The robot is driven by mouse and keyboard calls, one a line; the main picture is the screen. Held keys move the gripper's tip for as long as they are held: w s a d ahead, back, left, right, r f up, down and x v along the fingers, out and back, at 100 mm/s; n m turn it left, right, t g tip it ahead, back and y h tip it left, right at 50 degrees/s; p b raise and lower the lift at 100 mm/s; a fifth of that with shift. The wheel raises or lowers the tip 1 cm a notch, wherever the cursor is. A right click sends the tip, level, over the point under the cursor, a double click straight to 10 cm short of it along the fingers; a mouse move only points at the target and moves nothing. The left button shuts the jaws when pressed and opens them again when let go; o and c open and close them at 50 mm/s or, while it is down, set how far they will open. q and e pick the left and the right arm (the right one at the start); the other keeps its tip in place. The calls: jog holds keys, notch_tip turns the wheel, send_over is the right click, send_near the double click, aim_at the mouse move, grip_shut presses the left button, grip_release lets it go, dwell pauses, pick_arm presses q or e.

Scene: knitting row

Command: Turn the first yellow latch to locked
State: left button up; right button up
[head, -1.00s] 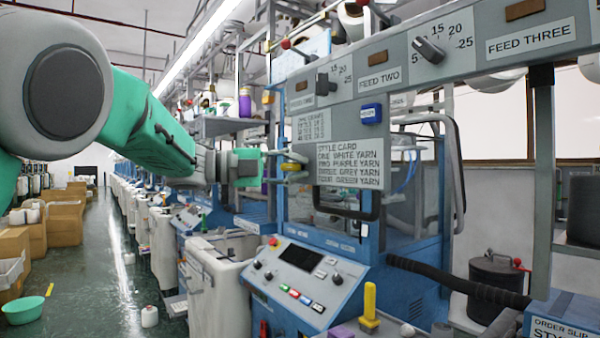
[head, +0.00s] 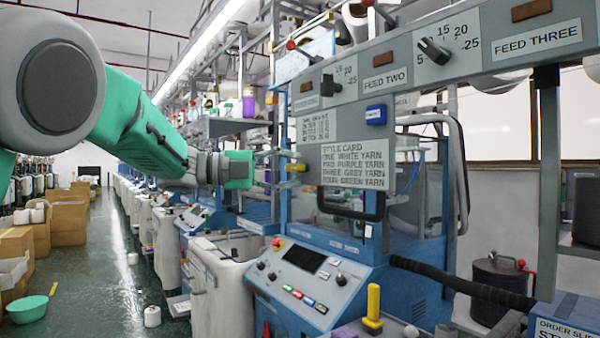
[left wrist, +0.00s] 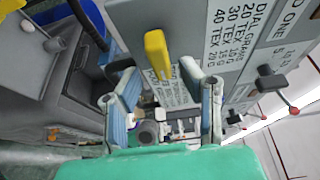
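A yellow latch (head: 296,167) sticks out from the left edge of the grey panel, beside the style card. It also shows in the left wrist view as a yellow handle (left wrist: 157,54), tilted a little. My left gripper (head: 278,168) is open in front of it, one finger above and one below in the head view. In the left wrist view the latch lies beyond and between the spread fingers, with a gap on each side; I see no contact. The latch's locked mark cannot be made out. My right gripper is not in view.
The style card (head: 352,166) and a black handle (head: 350,207) are right of the latch. A blue control console (head: 305,275) stands below. Another upright yellow handle (head: 373,303) stands at the console's right. Dials line the grey rail above.

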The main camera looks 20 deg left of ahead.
pick_arm(q)
jog(key=v, duration=1)
jog(key=shift+r, duration=0.1)
